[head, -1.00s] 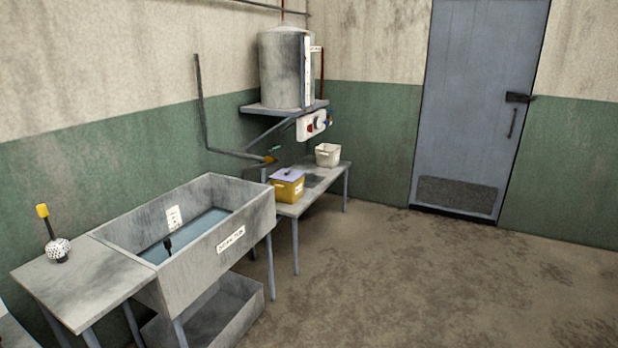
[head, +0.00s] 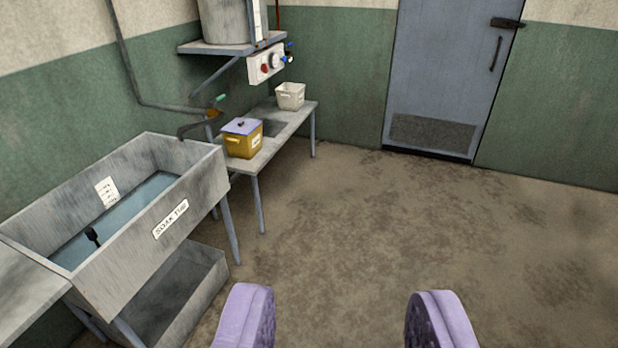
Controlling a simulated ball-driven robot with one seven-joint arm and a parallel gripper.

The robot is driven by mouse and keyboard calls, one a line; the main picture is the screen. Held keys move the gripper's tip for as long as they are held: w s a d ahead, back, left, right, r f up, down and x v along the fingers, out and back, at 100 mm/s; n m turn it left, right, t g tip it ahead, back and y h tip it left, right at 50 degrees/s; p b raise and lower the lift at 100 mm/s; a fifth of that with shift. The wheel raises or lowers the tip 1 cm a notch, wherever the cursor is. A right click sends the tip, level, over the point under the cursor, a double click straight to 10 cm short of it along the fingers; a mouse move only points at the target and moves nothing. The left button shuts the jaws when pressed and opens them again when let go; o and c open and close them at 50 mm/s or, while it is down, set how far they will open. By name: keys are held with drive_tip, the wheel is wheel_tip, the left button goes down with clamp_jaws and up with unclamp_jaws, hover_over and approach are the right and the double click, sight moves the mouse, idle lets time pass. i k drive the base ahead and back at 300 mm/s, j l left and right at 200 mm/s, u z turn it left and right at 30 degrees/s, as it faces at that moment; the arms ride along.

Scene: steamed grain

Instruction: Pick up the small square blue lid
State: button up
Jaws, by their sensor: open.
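A small square lid (head: 242,126), blue-lavender with a dark knob on top, sits on a yellow box (head: 240,146). The box has a white label and stands on a narrow grey bench (head: 272,146) beyond the soak tub. My gripper (head: 344,318) shows at the bottom of the picture, with two lavender fingers wide apart. It is open and empty, over the floor, well short of the lid and to its right in the picture.
A grey tub marked "SOAK TUB" (head: 135,240) holds bluish water and a dark handle. A white bin (head: 290,96) stands at the bench's far end. A pipe and tap (head: 215,113) hang near the box. Open floor (head: 400,230) lies right of the bench.

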sight(241, 126)
drive_tip(key=i+z, duration=0.1)
drive_tip(key=i, duration=0.8)
drive_tip(key=i+j+z, duration=0.1)
drive_tip(key=i, duration=0.8)
drive_tip(key=i+j+z, duration=0.1)
drive_tip(key=i, duration=0.8)
drive_tip(key=i+u, duration=0.2)
drive_tip(key=i, duration=0.3)
drive_tip(key=i+u, duration=0.2)
drive_tip(key=i, duration=0.25)
drive_tip(key=i+l+u, duration=0.2)
drive_tip(key=i, duration=0.3)
drive_tip(key=i+l+u, duration=0.2)
drive_tip(key=i, duration=0.25)
drive_tip(key=i+j+u, duration=0.15)
drive_tip(key=i+u, duration=0.75)
drive_tip(key=i+l+u, duration=0.25)
drive_tip(key=i+u, duration=0.2)
